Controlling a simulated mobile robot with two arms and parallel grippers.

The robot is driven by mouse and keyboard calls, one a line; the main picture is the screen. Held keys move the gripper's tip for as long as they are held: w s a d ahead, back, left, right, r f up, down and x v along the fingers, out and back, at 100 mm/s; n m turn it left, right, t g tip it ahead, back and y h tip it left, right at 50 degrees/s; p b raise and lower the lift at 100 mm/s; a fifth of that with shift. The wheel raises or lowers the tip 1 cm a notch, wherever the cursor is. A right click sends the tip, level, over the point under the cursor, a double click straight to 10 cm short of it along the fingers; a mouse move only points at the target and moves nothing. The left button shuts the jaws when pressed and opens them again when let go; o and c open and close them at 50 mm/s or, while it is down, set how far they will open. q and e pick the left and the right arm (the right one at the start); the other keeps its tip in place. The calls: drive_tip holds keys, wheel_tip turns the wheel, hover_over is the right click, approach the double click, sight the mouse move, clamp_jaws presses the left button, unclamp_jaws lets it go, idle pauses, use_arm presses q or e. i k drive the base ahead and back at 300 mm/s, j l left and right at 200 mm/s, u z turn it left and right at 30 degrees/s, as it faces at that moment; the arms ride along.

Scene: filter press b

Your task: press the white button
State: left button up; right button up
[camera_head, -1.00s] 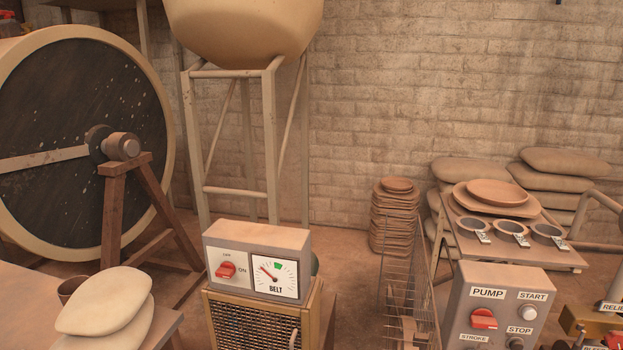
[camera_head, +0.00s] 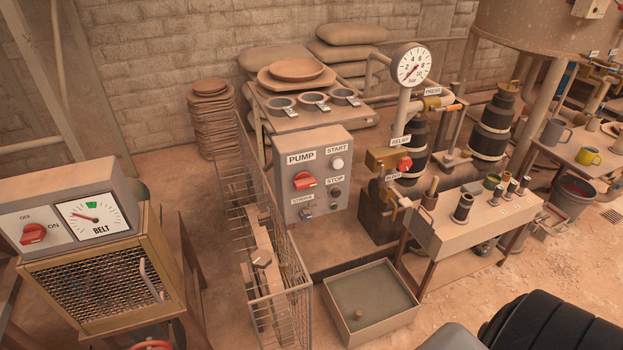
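The white button (camera_head: 338,163) is on the upper right of the grey PUMP panel (camera_head: 318,190), just under the START label. It is small, round and pale, with nothing touching it. A dark STOP button (camera_head: 336,193) is below it. A red rotary switch (camera_head: 305,180) is to its left under the PUMP label, and a smaller STROKE switch (camera_head: 306,213) is at the lower left.
A wire mesh guard (camera_head: 262,250) stands left of and in front of the panel. A shallow square tray (camera_head: 370,328) is on the floor in front. A bench (camera_head: 470,225) with small cups and pipework with a pressure gauge (camera_head: 412,65) are at the right. The BELT box (camera_head: 75,215) is at the left.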

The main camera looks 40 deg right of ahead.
sight(337, 164)
drive_tip(key=z, duration=1.25)
